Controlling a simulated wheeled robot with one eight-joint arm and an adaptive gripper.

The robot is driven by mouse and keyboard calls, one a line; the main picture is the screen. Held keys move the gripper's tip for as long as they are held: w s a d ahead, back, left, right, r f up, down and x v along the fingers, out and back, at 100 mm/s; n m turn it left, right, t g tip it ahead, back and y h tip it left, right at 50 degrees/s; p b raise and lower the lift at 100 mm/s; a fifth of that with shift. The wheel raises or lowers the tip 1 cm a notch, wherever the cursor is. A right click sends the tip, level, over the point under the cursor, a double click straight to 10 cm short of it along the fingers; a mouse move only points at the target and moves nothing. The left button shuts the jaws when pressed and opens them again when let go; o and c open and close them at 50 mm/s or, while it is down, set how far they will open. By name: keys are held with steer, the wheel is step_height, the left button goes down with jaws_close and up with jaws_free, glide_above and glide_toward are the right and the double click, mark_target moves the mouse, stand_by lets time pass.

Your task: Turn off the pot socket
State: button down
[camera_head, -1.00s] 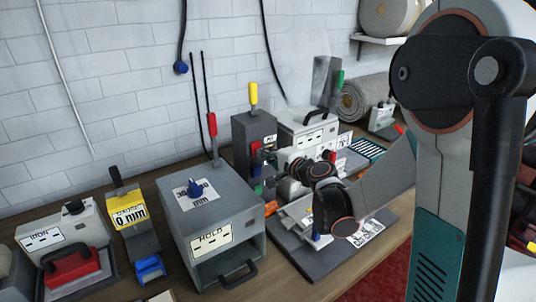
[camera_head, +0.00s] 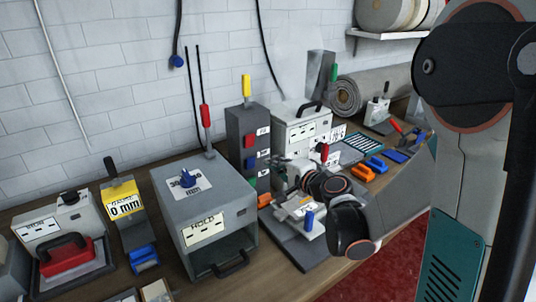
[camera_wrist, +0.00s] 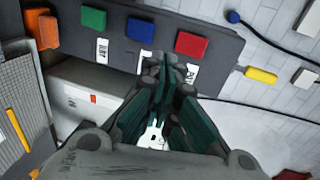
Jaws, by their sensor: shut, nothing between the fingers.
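A dark grey socket tower (camera_head: 240,118) stands against the wall, a yellow handle (camera_head: 246,84) on top. Its front has a red switch (camera_head: 249,140) above, a blue switch (camera_head: 250,162) in the middle and a green switch (camera_head: 250,184) below, each beside a white label. The labels are too small or too covered to read surely. In the wrist view the red switch (camera_wrist: 192,43), blue switch (camera_wrist: 140,30) and green switch (camera_wrist: 93,20) lie in a row. My gripper (camera_wrist: 163,75) is shut and empty, its tips close to the tower between blue and red; contact cannot be told.
A grey box marked HOLD (camera_head: 208,200) stands left of the tower. A white machine (camera_head: 303,125) stands behind my gripper, to the right. A dark base plate (camera_head: 297,250) lies under my arm. Orange and blue tools (camera_head: 375,165) lie farther right on the bench.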

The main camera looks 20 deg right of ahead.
steer(key=s, duration=0.1)
steer(key=s+d, duration=0.1)
steer(key=s, duration=0.2)
steer(key=shift+s+d+f, duration=0.3)
steer(key=shift+s+f, duration=0.1)
